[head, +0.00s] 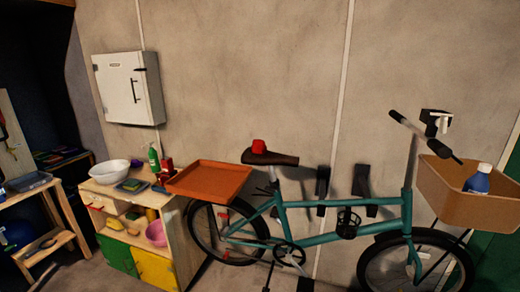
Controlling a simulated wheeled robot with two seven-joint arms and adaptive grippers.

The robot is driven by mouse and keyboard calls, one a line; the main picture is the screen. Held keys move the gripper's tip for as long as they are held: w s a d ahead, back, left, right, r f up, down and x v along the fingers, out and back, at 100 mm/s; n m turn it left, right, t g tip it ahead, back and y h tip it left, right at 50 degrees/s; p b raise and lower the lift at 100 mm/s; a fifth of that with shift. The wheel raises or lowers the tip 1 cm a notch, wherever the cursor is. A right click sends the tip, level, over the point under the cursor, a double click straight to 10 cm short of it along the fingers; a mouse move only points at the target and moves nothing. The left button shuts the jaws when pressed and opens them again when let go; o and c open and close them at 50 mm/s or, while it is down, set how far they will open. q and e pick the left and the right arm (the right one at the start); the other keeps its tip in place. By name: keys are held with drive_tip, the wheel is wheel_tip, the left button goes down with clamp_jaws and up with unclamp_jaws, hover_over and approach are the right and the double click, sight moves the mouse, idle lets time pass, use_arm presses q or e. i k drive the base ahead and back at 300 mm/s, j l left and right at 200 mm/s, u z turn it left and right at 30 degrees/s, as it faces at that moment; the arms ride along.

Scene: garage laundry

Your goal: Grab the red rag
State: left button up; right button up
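A small red object (259,146) sits on the dark bicycle saddle (270,159) in the middle of the head view. It is compact and block-like in outline, and I cannot tell for sure whether it is the rag. Another small red item (167,167) is on the small cabinet beside a green bottle, partly hidden by a tray; its kind is also unclear. Neither of my grippers shows in the head view.
A teal bicycle (330,237) stands along the wall, with a tan front box (470,205) holding a blue bottle (477,182). An orange-red tray (208,179) is over its rear wheel. A wooden cabinet (172,225) with a white bowl (110,171) stands left.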

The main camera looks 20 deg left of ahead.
sight(258, 147)
drive_tip(key=i+l+u, duration=0.3)
drive_tip(key=l, duration=0.15)
drive_tip(key=i+l+u, duration=0.1)
drive_tip(key=l+u, duration=0.2)
drive_tip(key=l, duration=0.15)
drive_tip(key=i+l+u, duration=0.1)
drive_tip(key=l+u, duration=0.2)
drive_tip(key=l, duration=0.25)
drive_tip(key=l+u, duration=0.35)
drive_tip(key=l, duration=0.15)
drive_tip(key=i+l, duration=0.05)
